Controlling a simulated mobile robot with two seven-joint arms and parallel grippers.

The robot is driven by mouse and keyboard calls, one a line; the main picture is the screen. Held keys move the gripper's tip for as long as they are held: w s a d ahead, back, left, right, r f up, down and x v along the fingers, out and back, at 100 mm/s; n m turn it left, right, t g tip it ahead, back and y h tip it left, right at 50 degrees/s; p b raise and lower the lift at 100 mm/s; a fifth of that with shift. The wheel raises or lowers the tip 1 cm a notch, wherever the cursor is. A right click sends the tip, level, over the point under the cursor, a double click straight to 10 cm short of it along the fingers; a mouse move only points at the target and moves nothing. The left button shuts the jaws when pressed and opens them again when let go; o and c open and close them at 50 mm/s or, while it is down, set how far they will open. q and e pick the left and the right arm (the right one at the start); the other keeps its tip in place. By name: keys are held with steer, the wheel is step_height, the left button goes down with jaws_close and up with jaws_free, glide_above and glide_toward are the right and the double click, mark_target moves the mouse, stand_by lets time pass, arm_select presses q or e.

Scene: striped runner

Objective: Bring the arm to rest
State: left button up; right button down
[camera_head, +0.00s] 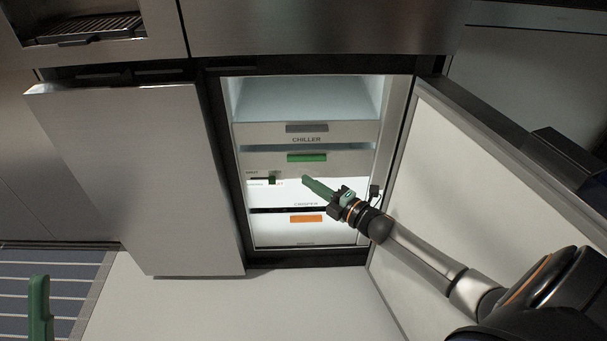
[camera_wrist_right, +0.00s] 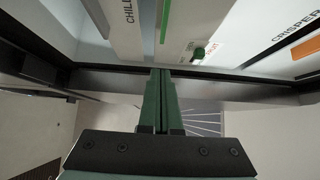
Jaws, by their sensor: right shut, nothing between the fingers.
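My right arm reaches in from the lower right of the head view. My right gripper (camera_head: 306,180), with green fingers, is in front of the open fridge's drawers and touches nothing that I can see. In the right wrist view its two green fingers (camera_wrist_right: 160,78) lie together, shut and empty. A green finger of my left gripper (camera_head: 40,308) shows at the bottom left edge of the head view; the rest is out of frame, so its opening cannot be told.
The fridge holds a chiller drawer (camera_head: 345,133), a drawer with a green label (camera_head: 307,158) and a crisper with an orange label (camera_head: 306,219). A small knob (camera_head: 272,180) sits left of my gripper. The open door (camera_head: 440,190) stands right; a steel door (camera_head: 140,170) is left.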

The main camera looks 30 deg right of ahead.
arm_select(q)
step_height(320, 180, up, 3)
steer(key=shift+a+f+p, duration=0.15)
steer(key=shift+p, duration=0.65)
arm_select(e)
steer(key=v, duration=0.7)
arm_select(q)
steer(key=shift+f, duration=0.1)
arm_select(e)
steer(key=shift+a, duration=0.1)
